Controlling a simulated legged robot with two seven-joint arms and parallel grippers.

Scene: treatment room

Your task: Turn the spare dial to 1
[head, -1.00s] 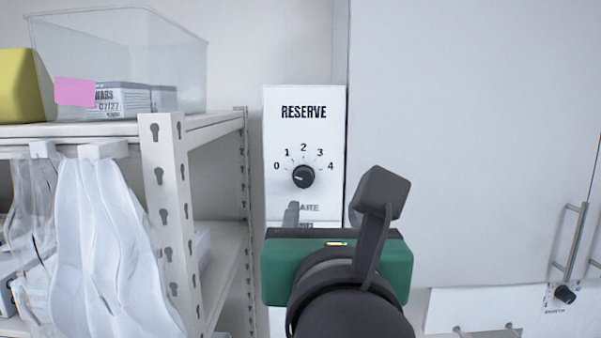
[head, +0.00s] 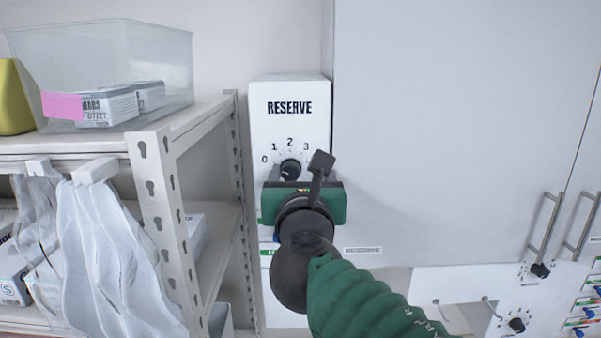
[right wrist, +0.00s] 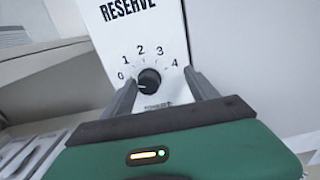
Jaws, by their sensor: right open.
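The spare dial (head: 290,169) is a round black knob on the white RESERVE box (head: 290,105), with numbers 0 to 4 around it. In the right wrist view the knob (right wrist: 149,79) shows whole, and its white mark points left, close to 0. My right gripper (head: 292,180) is open in front of the box. In the right wrist view its two grey fingers (right wrist: 160,82) stand on either side of the knob, apart from it at the sides. Whether the tips reach the face of the box I cannot tell. My left gripper is not in view.
A white shelf rack (head: 160,185) stands left of the box, with a clear bin (head: 160,60) on top and hanging clear bags (head: 110,250). A large pale cabinet (head: 450,120) is close on the right. More small black knobs (head: 517,325) sit low at right.

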